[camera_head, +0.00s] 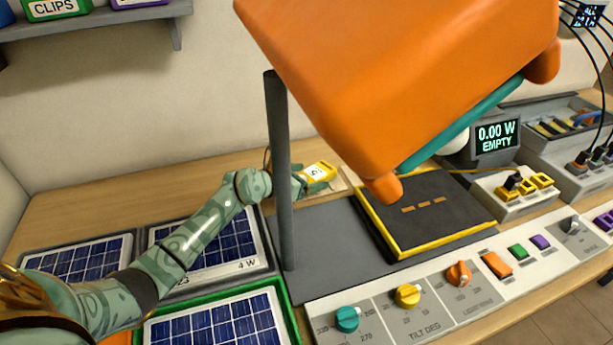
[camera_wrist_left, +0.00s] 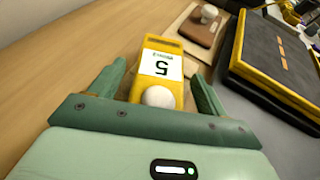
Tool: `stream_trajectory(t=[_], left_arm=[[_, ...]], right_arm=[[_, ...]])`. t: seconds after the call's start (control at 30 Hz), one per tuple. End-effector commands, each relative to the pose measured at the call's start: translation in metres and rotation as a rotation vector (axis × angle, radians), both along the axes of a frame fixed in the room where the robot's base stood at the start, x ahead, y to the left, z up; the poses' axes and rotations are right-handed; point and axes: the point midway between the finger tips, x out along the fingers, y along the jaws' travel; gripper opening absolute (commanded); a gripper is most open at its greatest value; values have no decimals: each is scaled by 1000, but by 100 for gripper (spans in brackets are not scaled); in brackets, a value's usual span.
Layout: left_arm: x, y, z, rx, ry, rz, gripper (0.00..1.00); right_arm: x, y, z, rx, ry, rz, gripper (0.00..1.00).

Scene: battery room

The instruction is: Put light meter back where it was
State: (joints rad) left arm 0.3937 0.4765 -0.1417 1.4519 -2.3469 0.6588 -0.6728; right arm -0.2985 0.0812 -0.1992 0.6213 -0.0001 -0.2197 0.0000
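A yellow light meter (camera_wrist_left: 163,50) with a white label marked 5 and a white dome lies between the fingers of my left gripper (camera_wrist_left: 158,72) in the left wrist view. The fingers stand apart, with a gap on each side of the meter. In the head view the yellow meter (camera_head: 322,168) is at the back of the table, beside my left gripper (camera_head: 314,178), partly covered by it. A brown device (camera_wrist_left: 194,32) with a white dome rests on a tan pad (camera_wrist_left: 172,27) beyond it. My right gripper is not in view.
A large orange lamp-like housing (camera_head: 400,75) on a grey post (camera_head: 280,180) hangs over the table. A dark yellow-edged panel (camera_head: 425,215) lies right of the meter. Solar panels (camera_head: 215,245) lie front left, and a knob console (camera_head: 385,310) runs along the front. The back left wood is clear.

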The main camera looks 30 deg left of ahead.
Motion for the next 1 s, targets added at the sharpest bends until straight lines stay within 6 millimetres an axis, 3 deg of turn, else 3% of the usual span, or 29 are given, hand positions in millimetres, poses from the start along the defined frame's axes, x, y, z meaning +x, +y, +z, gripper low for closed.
stream_trajectory(t=[0.33, 0.73, 1.0], left_arm=[[-7, 3, 8, 1, -1, 1, 76], [-83, 29, 42, 3, 0, -2, 76], [-105, 36, 49, -1, -1, -1, 76]], right_arm=[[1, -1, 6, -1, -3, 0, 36], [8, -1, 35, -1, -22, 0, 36], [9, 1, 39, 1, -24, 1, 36]])
